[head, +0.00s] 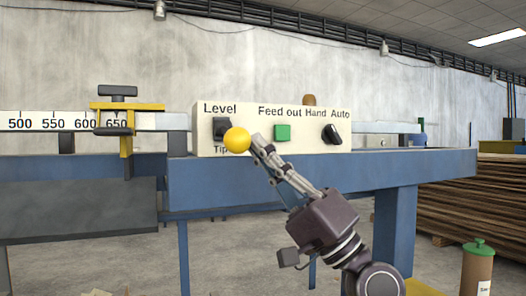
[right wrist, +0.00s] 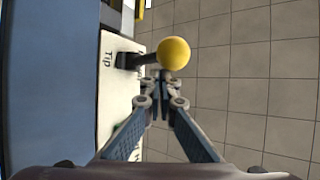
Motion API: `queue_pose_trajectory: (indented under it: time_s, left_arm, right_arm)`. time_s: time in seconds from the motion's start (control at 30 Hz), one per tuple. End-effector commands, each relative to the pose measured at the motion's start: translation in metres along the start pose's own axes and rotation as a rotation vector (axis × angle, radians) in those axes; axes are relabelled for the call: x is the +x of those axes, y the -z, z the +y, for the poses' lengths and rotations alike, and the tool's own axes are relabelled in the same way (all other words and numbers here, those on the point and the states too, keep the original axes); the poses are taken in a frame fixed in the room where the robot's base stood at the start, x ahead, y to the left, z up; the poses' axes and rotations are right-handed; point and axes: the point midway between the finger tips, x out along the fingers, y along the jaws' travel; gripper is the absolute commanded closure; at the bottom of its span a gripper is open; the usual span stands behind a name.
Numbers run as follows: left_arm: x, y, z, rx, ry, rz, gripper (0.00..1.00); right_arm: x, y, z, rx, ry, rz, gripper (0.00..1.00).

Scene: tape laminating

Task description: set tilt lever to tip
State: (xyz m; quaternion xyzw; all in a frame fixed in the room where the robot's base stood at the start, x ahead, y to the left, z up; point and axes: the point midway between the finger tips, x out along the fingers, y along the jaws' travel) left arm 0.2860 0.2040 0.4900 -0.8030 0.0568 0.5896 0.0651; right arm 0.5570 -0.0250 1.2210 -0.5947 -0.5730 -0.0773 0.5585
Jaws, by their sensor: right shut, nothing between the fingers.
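The tilt lever's yellow ball knob (head: 237,140) stands out in front of its black base (head: 220,127) on the cream control panel (head: 202,138). The "Level" label is above the base; the "Tip" label is below it and partly hidden by the knob. I cannot tell exactly which setting the lever is at. My right gripper (head: 258,142) is shut and empty, its fingertips close beside the knob at its right. In the right wrist view the knob (right wrist: 174,53) is just beyond the shut fingertips (right wrist: 161,82); contact is unclear. My left gripper is not in view.
The panel also carries a green "Feed out" button (head: 282,132) and a black "Hand/Auto" switch (head: 331,134). It stands on a blue machine beam (head: 320,172). A ruler with a yellow clamp (head: 126,145) is at left. Stacked boards (head: 470,200) are at right.

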Motion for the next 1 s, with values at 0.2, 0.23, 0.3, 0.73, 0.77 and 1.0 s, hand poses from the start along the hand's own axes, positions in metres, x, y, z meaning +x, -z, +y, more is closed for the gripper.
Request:
queue_pose_trajectory:
  time_s: [0.2,0.23,0.3,0.73,0.77,1.0]
  left_arm:
    - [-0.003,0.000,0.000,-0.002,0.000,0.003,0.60]
    - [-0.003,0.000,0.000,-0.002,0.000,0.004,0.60]
    - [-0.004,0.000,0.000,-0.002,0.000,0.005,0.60]
    - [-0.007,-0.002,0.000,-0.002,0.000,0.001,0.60]
    - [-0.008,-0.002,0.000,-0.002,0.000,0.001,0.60]
    - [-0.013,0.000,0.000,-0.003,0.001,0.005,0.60]
  right_arm:
    - [0.000,-0.005,0.002,0.002,-0.002,-0.011,1.00]
    - [0.000,-0.005,0.002,0.002,-0.002,-0.011,1.00]
    - [0.000,-0.005,0.002,0.002,-0.002,-0.011,1.00]
    - [0.000,-0.005,0.003,0.002,-0.001,-0.010,1.00]
    - [0.000,-0.005,0.003,0.002,-0.001,-0.010,1.00]
    - [0.002,-0.004,0.001,0.001,-0.001,-0.010,1.00]
